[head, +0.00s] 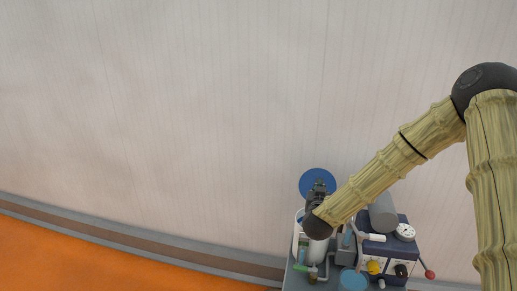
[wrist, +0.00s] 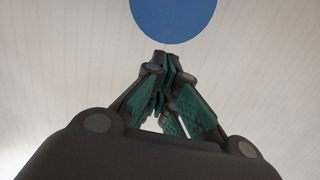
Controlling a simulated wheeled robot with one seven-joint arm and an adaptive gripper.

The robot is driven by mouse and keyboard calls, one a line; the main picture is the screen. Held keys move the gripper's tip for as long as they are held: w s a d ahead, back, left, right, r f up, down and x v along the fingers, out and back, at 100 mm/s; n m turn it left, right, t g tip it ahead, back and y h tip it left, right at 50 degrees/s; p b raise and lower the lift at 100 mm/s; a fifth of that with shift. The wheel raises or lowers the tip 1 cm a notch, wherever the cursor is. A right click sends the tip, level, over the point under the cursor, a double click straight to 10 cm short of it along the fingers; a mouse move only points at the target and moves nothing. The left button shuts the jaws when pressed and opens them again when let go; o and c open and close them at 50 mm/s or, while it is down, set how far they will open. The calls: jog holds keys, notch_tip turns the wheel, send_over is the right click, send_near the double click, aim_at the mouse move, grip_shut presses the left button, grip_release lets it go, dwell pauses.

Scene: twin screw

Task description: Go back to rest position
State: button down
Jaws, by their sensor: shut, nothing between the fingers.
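My gripper (wrist: 165,62) is shut and empty in the wrist view, its dark fingers with green pads meeting at the tips. In the head view my gripper (head: 318,187) is small and dark, at the end of my arm above the equipment at the lower right. A blue disc (head: 317,181) lies behind the fingertips in that view. The disc also shows at the top of the wrist view (wrist: 174,15), just beyond the fingertips. I cannot tell whether they touch. My arm hides part of the equipment.
A grey bench (head: 297,281) holds a white cylinder (head: 313,250), a dark blue box (head: 386,246) with a gauge (head: 405,232), a grey cylinder (head: 383,213) and a red-tipped lever (head: 429,274). A pale wall (head: 180,110) stands behind. The orange floor (head: 70,260) at left is clear.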

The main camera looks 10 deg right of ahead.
jog(key=s+a+f+n+g+y, duration=0.25)
jog(key=s+a+f, duration=0.45)
jog(key=s+f, duration=0.45)
jog(key=s+a+f+n+g+y, duration=0.2)
jog(key=s+a+f+g+y, duration=0.2)
jog(key=s+a+f, duration=0.75)
jog(key=s+d+f+g, duration=0.1)
jog(key=s+f+g, duration=0.3)
jog(key=s, duration=0.9)
jog(key=s+f+g, duration=0.4)
jog(key=s+f, duration=0.4)
jog(key=s, duration=0.6)
jog(key=shift+d+f+y, duration=0.35)
jog(key=shift+d+f, duration=0.05)
